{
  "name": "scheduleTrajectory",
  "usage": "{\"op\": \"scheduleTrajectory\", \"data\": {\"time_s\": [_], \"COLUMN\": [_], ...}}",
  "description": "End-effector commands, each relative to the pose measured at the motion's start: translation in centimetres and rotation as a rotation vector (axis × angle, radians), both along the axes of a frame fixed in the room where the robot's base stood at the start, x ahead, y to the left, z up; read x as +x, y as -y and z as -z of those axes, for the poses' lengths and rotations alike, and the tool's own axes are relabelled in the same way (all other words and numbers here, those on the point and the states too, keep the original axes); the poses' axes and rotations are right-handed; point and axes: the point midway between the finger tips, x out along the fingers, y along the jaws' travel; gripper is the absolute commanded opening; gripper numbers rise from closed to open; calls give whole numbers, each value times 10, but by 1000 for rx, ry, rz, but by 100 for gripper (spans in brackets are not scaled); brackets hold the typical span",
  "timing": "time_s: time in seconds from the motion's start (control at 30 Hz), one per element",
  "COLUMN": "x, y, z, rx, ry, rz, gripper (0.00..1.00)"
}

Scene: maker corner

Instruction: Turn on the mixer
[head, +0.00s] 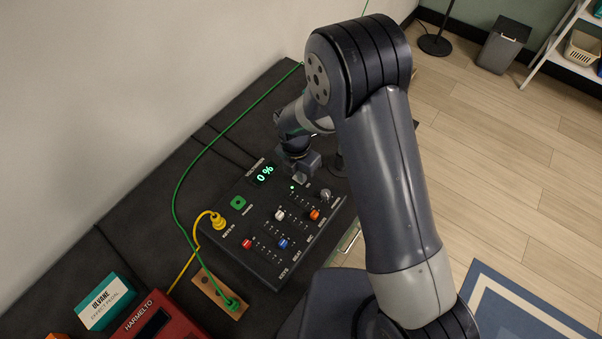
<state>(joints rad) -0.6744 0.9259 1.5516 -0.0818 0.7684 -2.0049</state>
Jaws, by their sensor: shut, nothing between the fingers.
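The mixer (268,236) is a black box on the dark bench top. My gripper (301,178) is shut and empty, over the mixer's far end, just right of the display and close to the green dot. I cannot tell whether it touches the panel.
A yellow plug (219,222) sits in the mixer's left side, its cable running down-left. A green cable (176,190) loops along the bench to a plug on a wooden plate (208,291). A red device (160,318) and a teal-and-white box (105,302) stand at lower left.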

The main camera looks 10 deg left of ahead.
Motion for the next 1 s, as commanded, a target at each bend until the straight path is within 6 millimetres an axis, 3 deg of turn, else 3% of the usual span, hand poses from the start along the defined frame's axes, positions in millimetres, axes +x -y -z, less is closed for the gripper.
{"op": "scheduleTrajectory", "data": {"time_s": [1.0], "x": [6], "y": [-14], "z": [-1], "rx": [-1], "ry": [-2], "rz": [0], "gripper": [0]}}
